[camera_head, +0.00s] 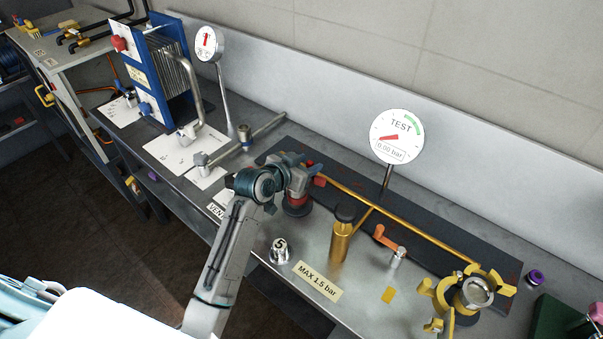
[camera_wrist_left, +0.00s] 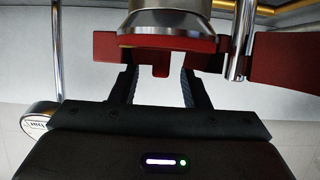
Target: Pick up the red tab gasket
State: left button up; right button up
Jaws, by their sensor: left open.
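My left gripper (camera_head: 300,182) reaches over the bench from the left, at a stubby fitting with a red band (camera_head: 298,199) on a dark round base. In the left wrist view its two dark fingers (camera_wrist_left: 160,88) stand apart. A flat red piece with a small square tab (camera_wrist_left: 160,62), which looks like the red tab gasket, lies under a metal cylinder (camera_wrist_left: 170,18). The tab is between the fingertips in the picture; I cannot tell whether either finger touches it. In the head view the gripper hides most of this spot. My right gripper is not in view.
A brass pipe (camera_head: 400,220) runs behind, with a TEST gauge (camera_head: 397,137) reading 0.00 bar. A brass cylinder (camera_head: 340,242), an orange-handled valve (camera_head: 391,242) and a yellow clamp (camera_head: 470,292) stand to the right. A steel fitting (camera_head: 279,250) stands in front.

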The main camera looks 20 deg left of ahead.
pick_arm(q)
grip_shut()
jog(key=shift+r, duration=0.1)
